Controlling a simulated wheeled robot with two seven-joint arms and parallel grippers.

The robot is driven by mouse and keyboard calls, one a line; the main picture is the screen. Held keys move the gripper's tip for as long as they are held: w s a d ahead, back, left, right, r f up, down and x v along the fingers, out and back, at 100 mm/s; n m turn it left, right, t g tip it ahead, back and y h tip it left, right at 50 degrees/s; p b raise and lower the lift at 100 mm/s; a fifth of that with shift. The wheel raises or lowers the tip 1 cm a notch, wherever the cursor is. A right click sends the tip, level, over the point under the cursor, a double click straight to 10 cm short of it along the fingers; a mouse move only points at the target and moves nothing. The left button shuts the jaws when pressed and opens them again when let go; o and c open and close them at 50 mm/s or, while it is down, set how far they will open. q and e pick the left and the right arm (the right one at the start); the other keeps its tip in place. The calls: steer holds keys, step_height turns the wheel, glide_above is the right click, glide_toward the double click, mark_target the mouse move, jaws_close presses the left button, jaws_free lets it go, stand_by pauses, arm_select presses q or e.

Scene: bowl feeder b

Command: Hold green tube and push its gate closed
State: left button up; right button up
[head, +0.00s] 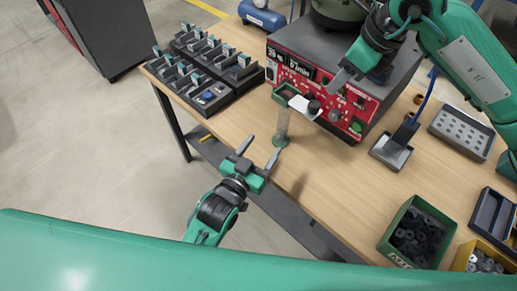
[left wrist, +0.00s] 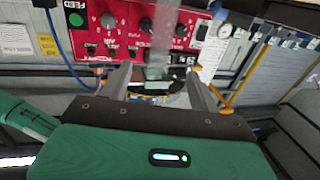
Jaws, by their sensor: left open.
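The green tube (head: 283,124) is a clear upright cylinder with a green foot, standing at the table's near edge before the red feeder panel. A green-rimmed funnel (head: 284,92) sits at its top. A white plate with a black knob, apparently the gate (head: 301,105), sticks out to the right of the top. My left gripper (head: 260,150) is open and empty, just in front of the tube's foot. In the left wrist view the tube (left wrist: 161,42) shows beyond and between the open fingers. My right gripper (head: 340,82) is above and right of the gate; its finger gap is unclear.
The feeder box (head: 330,62) with its red panel stands behind the tube. Racks of dark fixtures (head: 205,60) are at the left. A green bin (head: 418,232), a yellow bin (head: 478,259) and metal trays (head: 462,132) are at the right. The table between is mostly bare.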

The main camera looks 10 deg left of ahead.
mark_target(280, 120)
arm_select(q)
steer(key=x, duration=1.3)
steer(key=shift+w, duration=0.2)
steer(key=shift+c, duration=0.2)
